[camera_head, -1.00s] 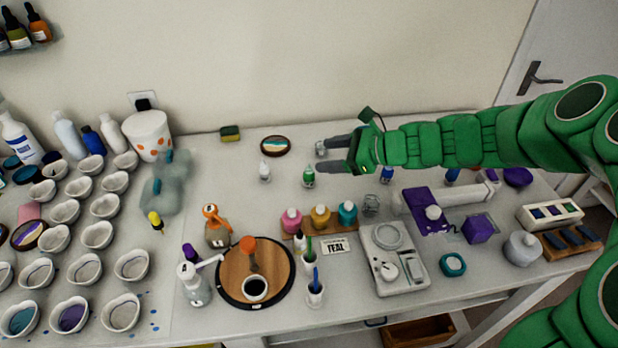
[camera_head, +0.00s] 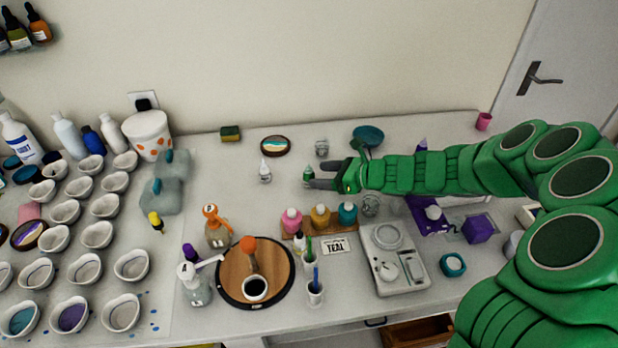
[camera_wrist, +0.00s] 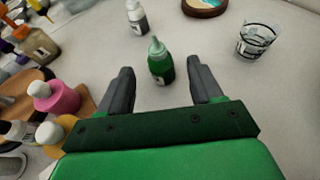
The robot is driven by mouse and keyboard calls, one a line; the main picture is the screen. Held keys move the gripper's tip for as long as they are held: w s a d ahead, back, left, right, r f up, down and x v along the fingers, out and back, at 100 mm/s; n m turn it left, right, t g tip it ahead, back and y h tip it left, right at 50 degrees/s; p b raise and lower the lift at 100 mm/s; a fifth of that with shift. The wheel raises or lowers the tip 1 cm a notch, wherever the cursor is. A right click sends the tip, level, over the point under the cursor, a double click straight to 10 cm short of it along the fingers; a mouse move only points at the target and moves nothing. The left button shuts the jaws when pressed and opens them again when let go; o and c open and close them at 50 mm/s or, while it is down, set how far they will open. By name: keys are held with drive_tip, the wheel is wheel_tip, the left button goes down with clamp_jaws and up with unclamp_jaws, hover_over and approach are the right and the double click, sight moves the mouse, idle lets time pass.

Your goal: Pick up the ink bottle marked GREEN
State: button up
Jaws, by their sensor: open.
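The green ink bottle (camera_wrist: 160,66) stands upright in the wrist view, just ahead of my fingertips and between their lines. Its label shows only in part and I cannot read it. In the head view the green bottle (camera_head: 308,173) is at the tips of my gripper (camera_head: 318,176), partly covered by the fingers.
A clear cup (camera_wrist: 257,40) stands to the right in the wrist view. A wooden rack with pink (camera_head: 291,220), amber and teal bottles is in front of my gripper. A round coaster (camera_head: 275,146) lies behind. The table between the bottles and the wall is mostly clear.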

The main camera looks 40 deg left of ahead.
sight(309, 175)
drive_tip(key=shift+x, duration=2.6)
drive_tip(key=shift+f, duration=0.2)
drive_tip(key=shift+d, duration=0.1)
drive_tip(key=c, duration=1.1)
drive_tip(key=shift+o, duration=0.2)
drive_tip(key=shift+r, duration=0.1)
